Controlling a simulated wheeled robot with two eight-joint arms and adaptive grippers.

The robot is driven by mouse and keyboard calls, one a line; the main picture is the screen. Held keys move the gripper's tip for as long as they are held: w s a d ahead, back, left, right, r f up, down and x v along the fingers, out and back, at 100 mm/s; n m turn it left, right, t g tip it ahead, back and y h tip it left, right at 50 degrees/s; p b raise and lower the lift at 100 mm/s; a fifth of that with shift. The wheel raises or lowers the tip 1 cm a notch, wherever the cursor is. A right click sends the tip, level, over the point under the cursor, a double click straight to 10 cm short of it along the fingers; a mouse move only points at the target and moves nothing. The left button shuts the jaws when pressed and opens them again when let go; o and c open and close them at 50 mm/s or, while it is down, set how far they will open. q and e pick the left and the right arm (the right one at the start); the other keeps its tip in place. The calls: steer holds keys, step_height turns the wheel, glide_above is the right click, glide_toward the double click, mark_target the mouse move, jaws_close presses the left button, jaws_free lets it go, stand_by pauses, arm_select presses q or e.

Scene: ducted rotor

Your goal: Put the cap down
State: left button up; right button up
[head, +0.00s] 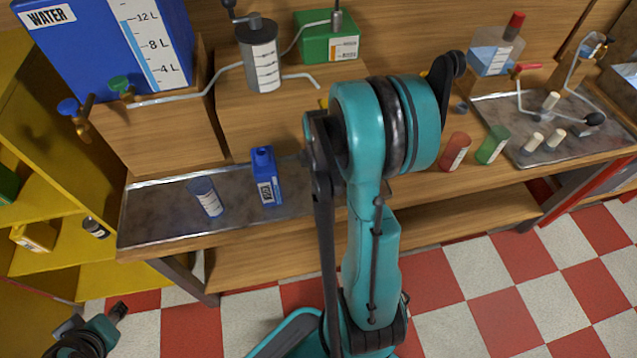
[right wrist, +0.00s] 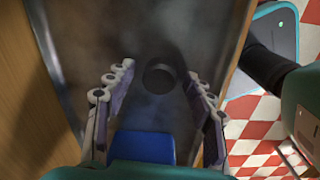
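A small dark round cap (right wrist: 160,77) lies on the grey metal tray (right wrist: 95,40) in the right wrist view. My right gripper (right wrist: 160,92) is open, its two fingers spread to either side of the cap in the picture. Neither finger touches it. The blue bottle (right wrist: 145,147) shows below, between the finger bases. In the head view the blue bottle (head: 265,182) stands upright on the tray, and my right arm hides the cap and right gripper. Part of my left arm and gripper (head: 118,312) shows at the lower left; its fingers are unclear.
A blue-labelled clear beaker (head: 206,197) stands on the tray left of the bottle. A blue water tank (head: 110,40) and a grey canister (head: 261,60) stand on wooden blocks behind. Red (head: 454,152) and green (head: 493,145) cylinders stand to the right.

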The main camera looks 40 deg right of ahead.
steer(key=shift+r, duration=0.1)
step_height(320, 180, up, 11)
steer(key=p, duration=0.5)
steer(key=s+a+r+m+t, duration=0.1)
steer(key=a+r+m+t, duration=0.2)
steer(key=a, duration=0.7)
steer(key=s+a+r+m+t, duration=0.1)
steer(key=a+r+m+t, duration=0.3)
steer(key=a+r+m, duration=0.3)
steer(key=a, duration=0.4)
steer(key=shift+a, duration=0.3)
steer(key=shift+f, duration=0.15)
